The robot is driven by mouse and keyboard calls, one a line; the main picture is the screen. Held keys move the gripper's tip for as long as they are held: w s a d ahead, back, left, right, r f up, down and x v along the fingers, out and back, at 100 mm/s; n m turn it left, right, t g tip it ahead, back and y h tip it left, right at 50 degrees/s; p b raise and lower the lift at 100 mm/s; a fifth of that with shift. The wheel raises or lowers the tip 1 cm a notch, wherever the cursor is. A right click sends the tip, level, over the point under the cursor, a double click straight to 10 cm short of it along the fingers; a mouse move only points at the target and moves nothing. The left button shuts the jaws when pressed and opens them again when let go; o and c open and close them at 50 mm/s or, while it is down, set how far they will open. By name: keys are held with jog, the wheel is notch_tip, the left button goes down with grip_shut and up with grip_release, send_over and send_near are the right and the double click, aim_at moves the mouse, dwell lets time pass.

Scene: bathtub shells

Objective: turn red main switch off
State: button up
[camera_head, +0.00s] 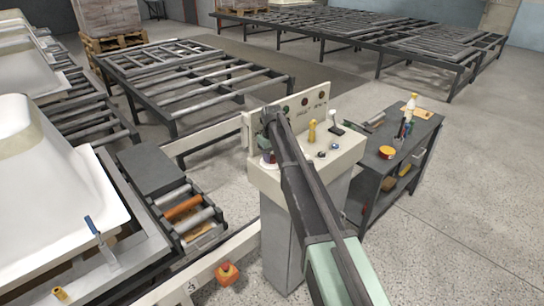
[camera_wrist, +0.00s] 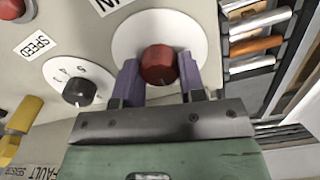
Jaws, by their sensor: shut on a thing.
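The red main switch (camera_wrist: 157,62) is a round red knob on a white disc, on the cream control panel (camera_wrist: 205,12). In the wrist view my gripper (camera_wrist: 158,75) has its two purple fingers on either side of the knob, shut on it. The knob's angle is hard to tell. In the head view my gripper (camera_head: 268,155) is at the left end of the panel (camera_head: 345,158), and my arm mostly hides the switch.
A black speed dial (camera_wrist: 79,91) sits left of the switch, and a yellow lever (camera_wrist: 22,118) stands farther left; the lever also shows in the head view (camera_head: 312,131). A dark tool cart (camera_head: 398,150) stands right of the console. A roller conveyor (camera_head: 185,208) and white tub shell (camera_head: 55,200) are left.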

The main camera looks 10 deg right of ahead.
aim_at(272, 156)
dwell(0.4)
jog(key=o, duration=0.9)
notch_tip(272, 156, up, 11)
jog(key=p, duration=1)
jog(key=shift+f+p, duration=0.1)
jog(key=shift+p, duration=0.3)
jog(key=s+m, duration=0.1)
jog(key=s, duration=1.2)
jog(key=s+m, duration=0.1)
jog(key=s, duration=1.2)
jog(key=s+f+m+b, duration=0.1)
jog(key=s, duration=1.2)
jog(key=shift+m, duration=0.4)
